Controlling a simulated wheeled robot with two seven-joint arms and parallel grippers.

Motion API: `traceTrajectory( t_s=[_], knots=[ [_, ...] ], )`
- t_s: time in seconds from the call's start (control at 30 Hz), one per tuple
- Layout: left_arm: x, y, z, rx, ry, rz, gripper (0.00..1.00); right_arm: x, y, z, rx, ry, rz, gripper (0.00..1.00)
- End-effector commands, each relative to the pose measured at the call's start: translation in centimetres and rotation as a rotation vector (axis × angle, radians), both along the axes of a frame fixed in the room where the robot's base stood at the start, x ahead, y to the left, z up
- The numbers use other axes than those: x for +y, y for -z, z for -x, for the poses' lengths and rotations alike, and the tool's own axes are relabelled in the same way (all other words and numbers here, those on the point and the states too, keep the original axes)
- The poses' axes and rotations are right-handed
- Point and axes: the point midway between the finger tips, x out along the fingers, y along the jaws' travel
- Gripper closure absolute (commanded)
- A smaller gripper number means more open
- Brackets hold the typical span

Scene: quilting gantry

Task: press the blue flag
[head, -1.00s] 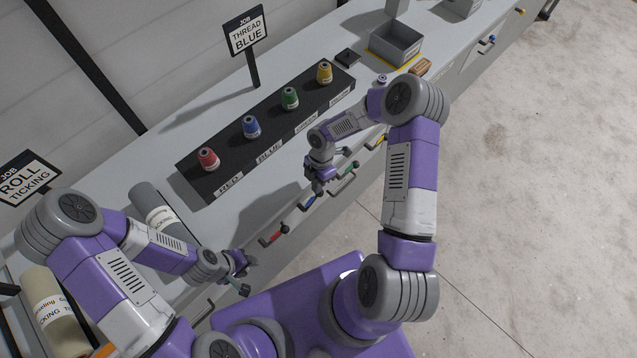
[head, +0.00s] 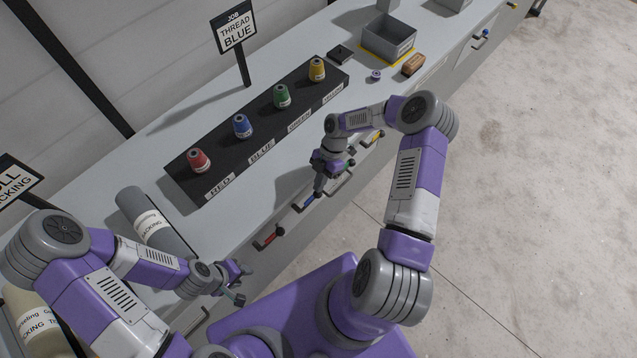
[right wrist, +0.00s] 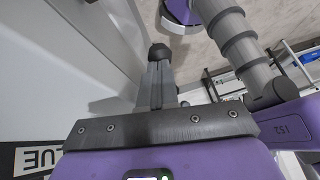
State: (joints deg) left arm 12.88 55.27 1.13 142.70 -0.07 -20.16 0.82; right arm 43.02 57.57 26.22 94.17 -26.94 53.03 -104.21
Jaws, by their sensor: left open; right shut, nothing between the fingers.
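The blue flag (head: 308,201) is a small blue-marked lever on the front face of the counter, below the BLUE label (head: 262,159). My right gripper (head: 319,190) is shut and empty, pointing down just beside the blue flag; I cannot tell if they touch. In the right wrist view its closed fingers (right wrist: 157,85) point along the counter's face, with a dark rounded knob (right wrist: 160,52) at their tips that I cannot identify. My left gripper (head: 238,284) is open and empty at the counter's front edge, lower left. The sign (head: 234,30) reads THREAD BLUE.
A red flag (head: 268,237) is left of the blue one; a green flag (head: 345,171) and a yellow flag (head: 374,137) are to the right, the green one partly behind my right gripper. Coloured thread cones stand on the black rack (head: 215,163). The floor at right is clear.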

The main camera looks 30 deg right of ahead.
Motion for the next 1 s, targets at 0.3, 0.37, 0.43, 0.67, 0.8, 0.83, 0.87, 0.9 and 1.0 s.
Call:
traceTrajectory(
  t_s=[0.3, 0.37, 0.43, 0.67, 0.8, 0.83, 0.87, 0.9, 1.0],
  knots=[
    [0.0, 0.0, 0.0, 0.000, 0.000, 0.000, 0.57, 0.0, -0.1, 0.0, 0.000, 0.000, 0.001, 1.00],
    [0.0, -0.1, 0.0, 0.000, 0.000, 0.000, 0.57, 0.0, -0.2, 0.0, -0.001, -0.001, 0.001, 1.00],
    [0.0, -0.4, 0.0, 0.000, 0.000, 0.000, 0.57, 0.1, -0.8, -0.1, -0.002, -0.002, 0.001, 1.00],
    [0.0, -1.8, 0.0, -0.001, 0.000, 0.000, 0.57, 0.1, -5.0, -0.9, -0.005, -0.006, 0.004, 1.00],
    [0.0, -1.0, 0.0, 0.000, 0.000, 0.000, 0.57, -1.8, -7.2, -2.0, -0.005, -0.003, 0.004, 1.00],
    [0.0, -0.9, 0.0, 0.000, 0.000, 0.000, 0.57, -2.1, -7.8, -2.1, -0.005, -0.003, 0.003, 1.00],
    [0.0, -0.8, 0.0, 0.000, 0.000, 0.000, 0.57, -2.4, -8.3, -2.3, -0.005, -0.003, 0.002, 1.00],
    [0.0, -0.8, 0.0, 0.000, 0.000, 0.000, 0.57, -2.9, -8.9, -2.6, -0.004, -0.005, 0.003, 1.00],
    [0.0, -0.6, 0.0, 0.000, 0.000, 0.000, 0.57, -3.7, -10.3, -3.0, -0.002, -0.005, 0.002, 1.00]
  ],
)
